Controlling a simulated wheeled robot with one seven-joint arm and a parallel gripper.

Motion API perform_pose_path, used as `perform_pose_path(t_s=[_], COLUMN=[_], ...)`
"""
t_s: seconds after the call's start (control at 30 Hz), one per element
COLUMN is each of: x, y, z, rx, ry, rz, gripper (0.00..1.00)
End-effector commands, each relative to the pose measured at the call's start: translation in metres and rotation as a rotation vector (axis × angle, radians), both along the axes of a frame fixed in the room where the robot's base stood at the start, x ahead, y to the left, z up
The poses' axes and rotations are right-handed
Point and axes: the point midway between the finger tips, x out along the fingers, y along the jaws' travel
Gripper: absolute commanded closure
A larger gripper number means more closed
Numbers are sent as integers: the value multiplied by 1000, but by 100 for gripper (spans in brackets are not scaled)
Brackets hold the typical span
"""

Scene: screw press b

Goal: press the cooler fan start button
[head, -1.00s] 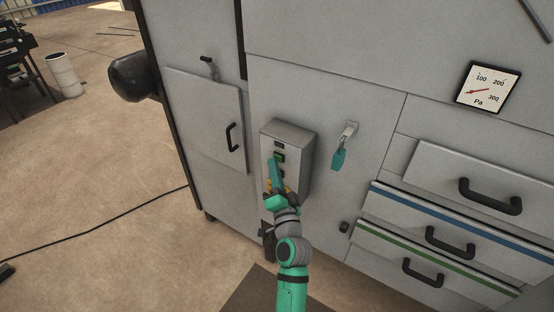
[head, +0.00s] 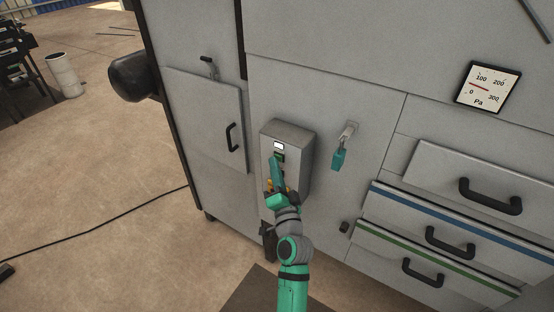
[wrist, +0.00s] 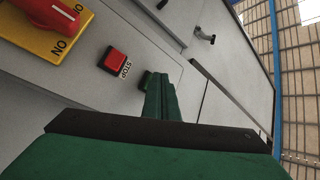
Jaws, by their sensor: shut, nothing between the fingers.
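The grey control box (head: 299,150) is fixed to the front of the machine cabinet. A small window (head: 279,146) at its top is lit white. Just below it is the green start button (head: 280,157), which looks dark. My gripper (head: 274,160) is shut and empty, its fingertips at the green button. In the wrist view the shut fingers (wrist: 160,82) reach to the box face and partly cover the green button (wrist: 146,80); I cannot tell whether they touch it. A red STOP button (wrist: 113,60) sits beside them.
A red rotary switch (wrist: 48,14) on a yellow plate is lower on the box. A teal tag (head: 338,160) hangs from a key switch to the right. A Pa gauge (head: 488,87) is at upper right, above handled drawers (head: 450,170).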

Motion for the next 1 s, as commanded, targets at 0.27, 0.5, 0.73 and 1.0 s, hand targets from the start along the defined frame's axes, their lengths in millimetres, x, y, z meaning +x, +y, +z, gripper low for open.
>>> perform_pose_path(t_s=[0.27,0.5,0.73,1.0], x=[-10,-13,-15,-33], y=[6,9,10,23], z=[0,0,0,0], rx=[0,0,0,-1], ry=[0,0,0,0], rz=[-1,-1,0,0], gripper=[100,100,100,100])
